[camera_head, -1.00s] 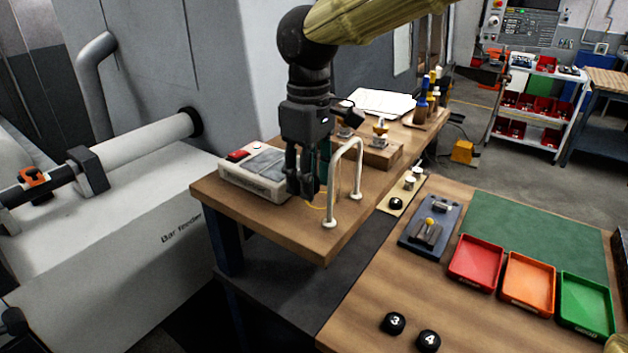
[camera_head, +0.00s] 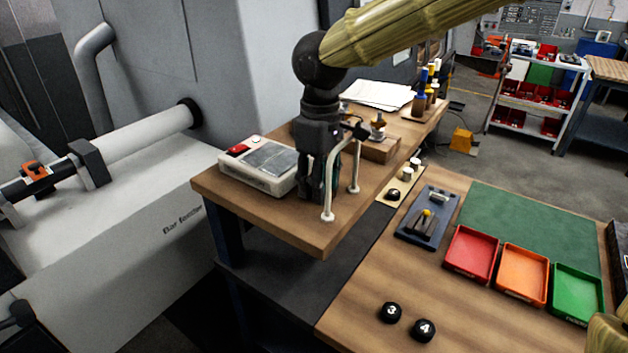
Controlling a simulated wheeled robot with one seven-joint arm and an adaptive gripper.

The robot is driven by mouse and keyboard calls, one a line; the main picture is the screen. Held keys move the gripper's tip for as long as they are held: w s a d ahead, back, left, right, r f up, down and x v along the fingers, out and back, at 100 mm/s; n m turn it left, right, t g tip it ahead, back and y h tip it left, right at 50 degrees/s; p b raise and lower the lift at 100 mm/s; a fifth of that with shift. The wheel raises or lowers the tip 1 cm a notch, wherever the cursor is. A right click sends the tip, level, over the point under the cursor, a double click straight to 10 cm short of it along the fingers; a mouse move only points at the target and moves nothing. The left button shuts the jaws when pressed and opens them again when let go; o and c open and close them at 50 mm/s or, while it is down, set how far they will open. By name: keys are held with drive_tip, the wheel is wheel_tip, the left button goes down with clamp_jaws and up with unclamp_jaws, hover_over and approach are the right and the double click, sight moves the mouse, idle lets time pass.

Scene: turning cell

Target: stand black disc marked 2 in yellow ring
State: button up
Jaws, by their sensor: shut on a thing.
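My gripper (camera_head: 310,196) points straight down at the front of the raised wooden bench (camera_head: 250,210), just behind and left of the white arch handle (camera_head: 328,215). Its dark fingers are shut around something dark. I take this to be the black disc marked 2, but its number and outline are hidden among the fingers and I cannot confirm it. The yellow ring cannot be made out now; my gripper and the handle cover that part of the bench. Whether the held thing touches the bench cannot be told.
A grey control box (camera_head: 262,168) stands close left of my gripper. Black discs marked 3 (camera_head: 390,312) and 4 (camera_head: 423,329) lie on the lower table. Another black disc (camera_head: 393,194) sits on a cream strip. Red (camera_head: 471,253), orange (camera_head: 522,274) and green (camera_head: 577,293) trays stand right.

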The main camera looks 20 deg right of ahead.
drive_tip(key=shift+f, duration=0.1)
drive_tip(key=o, duration=1.3)
drive_tip(key=shift+c, duration=0.2)
wheel_tip(320, 180, up, 12)
drive_tip(key=b, duration=0.2)
drive_tip(key=shift+b, duration=0.3)
